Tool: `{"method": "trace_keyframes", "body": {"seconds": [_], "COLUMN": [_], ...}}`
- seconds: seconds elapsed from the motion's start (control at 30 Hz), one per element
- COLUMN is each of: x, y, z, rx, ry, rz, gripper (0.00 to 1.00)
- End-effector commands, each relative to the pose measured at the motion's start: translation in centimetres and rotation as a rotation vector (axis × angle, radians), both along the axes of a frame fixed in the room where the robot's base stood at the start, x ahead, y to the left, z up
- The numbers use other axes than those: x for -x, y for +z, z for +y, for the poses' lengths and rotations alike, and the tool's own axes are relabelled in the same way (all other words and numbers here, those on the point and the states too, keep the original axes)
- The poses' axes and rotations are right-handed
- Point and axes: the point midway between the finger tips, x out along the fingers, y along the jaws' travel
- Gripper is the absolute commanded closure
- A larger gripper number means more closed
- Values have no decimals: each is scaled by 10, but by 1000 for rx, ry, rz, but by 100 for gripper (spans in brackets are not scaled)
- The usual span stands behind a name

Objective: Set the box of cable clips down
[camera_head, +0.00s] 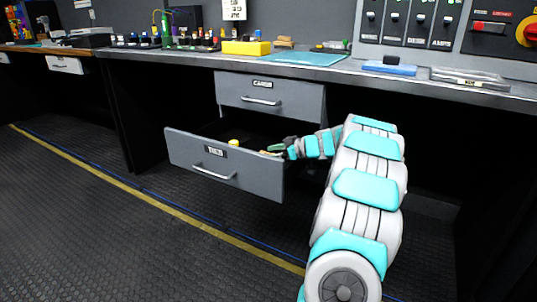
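My gripper (279,150) is at the right end of the open lower drawer (232,171), just above or inside it. The gripper is small here and partly hidden by the drawer front, so its fingers and any hold cannot be made out. A small tan thing shows close to the fingertips. A small yellow thing (233,142) lies in the drawer, further left. I cannot identify the box of cable clips for sure. A yellow box (246,48) stands on the counter, well away from the gripper.
The counter (340,74) holds a teal mat (302,58), a blue-based item (389,67), a clear packet (469,78) and several small parts at left. Switch panels stand at the back right. The floor at left is clear.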

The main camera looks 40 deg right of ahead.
Motion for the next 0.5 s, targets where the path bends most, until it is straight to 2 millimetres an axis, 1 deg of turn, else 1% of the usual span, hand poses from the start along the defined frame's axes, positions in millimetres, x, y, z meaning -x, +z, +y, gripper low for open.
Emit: {"method": "trace_keyframes", "body": {"seconds": [0.2,0.43,0.5], "x": [0,1,13], "y": [3,19,18], "z": [0,0,-6], "rx": [0,-1,1], "ry": [1,-1,-2], "rz": [1,3,-3], "gripper": [0,0,0]}}
